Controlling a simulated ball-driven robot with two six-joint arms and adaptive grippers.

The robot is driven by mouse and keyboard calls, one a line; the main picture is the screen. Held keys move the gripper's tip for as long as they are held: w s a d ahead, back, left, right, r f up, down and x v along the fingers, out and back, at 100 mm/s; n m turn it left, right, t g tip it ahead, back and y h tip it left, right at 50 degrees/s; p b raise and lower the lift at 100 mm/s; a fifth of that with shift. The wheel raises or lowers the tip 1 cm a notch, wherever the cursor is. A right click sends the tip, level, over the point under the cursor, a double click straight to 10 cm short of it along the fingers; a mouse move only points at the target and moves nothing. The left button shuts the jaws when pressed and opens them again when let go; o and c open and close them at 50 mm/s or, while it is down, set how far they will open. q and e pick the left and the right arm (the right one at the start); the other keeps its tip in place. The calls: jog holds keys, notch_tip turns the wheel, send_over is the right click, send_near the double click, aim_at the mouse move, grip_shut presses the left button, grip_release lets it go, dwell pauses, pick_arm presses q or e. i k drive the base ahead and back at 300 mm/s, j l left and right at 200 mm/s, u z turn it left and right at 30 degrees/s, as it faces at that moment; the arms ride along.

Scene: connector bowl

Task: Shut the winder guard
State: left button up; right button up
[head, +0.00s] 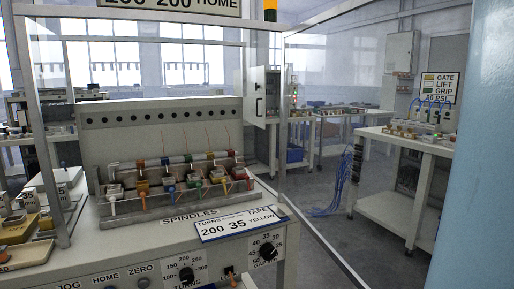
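The winder (140,255) stands at the left and centre, with a row of spindles and coloured bobbins on its deck. A pale metal frame with a clear panel, which looks like the winder guard (322,243), extends from the winder's right side toward me. It appears swung open, and the spindles show unobstructed from the front. Its near edge is out of view, and I cannot make out a handle. A slanted metal post (47,145) stands at the winder's left. Neither of my grippers is in view.
A control panel (188,274) with knobs runs along the winder's front. Yellow trays (18,230) sit at the left. A white bench (408,170) with blue cables stands beyond the clear panel. A pale blue upright surface (480,170) fills the right edge. Open floor shows between.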

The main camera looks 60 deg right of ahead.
aim_at(349, 5)
jog(key=k+l+z, duration=0.4)
jog(key=l+z, duration=0.15)
jog(key=k+l+z, duration=0.25)
jog(key=l, duration=0.15)
jog(key=l+z, duration=0.3)
